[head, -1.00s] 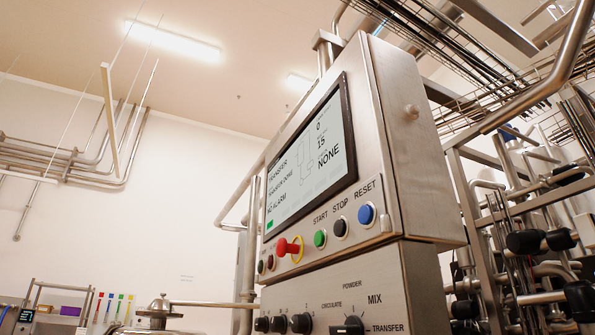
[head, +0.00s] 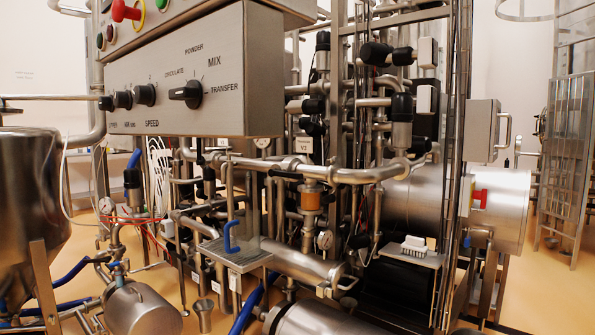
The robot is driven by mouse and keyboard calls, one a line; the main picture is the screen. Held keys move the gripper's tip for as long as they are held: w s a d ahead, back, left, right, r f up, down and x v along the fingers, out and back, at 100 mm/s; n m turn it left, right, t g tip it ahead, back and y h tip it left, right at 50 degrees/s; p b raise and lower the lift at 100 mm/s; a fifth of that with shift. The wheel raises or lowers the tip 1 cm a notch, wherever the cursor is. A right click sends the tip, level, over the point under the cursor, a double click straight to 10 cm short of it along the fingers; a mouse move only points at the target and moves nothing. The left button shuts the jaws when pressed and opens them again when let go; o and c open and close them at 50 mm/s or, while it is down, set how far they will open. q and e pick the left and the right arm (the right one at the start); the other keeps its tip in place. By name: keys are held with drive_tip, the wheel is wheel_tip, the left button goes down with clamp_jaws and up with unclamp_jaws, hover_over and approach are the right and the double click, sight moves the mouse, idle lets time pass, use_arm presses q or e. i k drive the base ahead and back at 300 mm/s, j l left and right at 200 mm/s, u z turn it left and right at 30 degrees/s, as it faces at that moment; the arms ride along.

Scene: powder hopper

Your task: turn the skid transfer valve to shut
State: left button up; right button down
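The process skid (head: 335,115) fills the middle of the head view, with dense steel pipes and several valves. A tag reading V3 (head: 304,145) hangs on its pipework. A blue bent handle (head: 232,238) stands up over a flat grey plate (head: 235,256) low in the middle. A red handle (head: 480,196) sits at the right by a large steel cylinder. I cannot tell which fitting is the transfer valve, nor how it is set. Neither of my grippers is in view.
A control box (head: 245,75) with a black MIX/TRANSFER selector (head: 187,95) overhangs the upper left. A steel vessel (head: 25,185) stands at the left edge. Blue hoses (head: 70,272) run low there. Yellowish floor (head: 550,285) is open at the right.

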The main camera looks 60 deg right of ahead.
sight(274, 172)
drive_tip(key=z, duration=1.8)
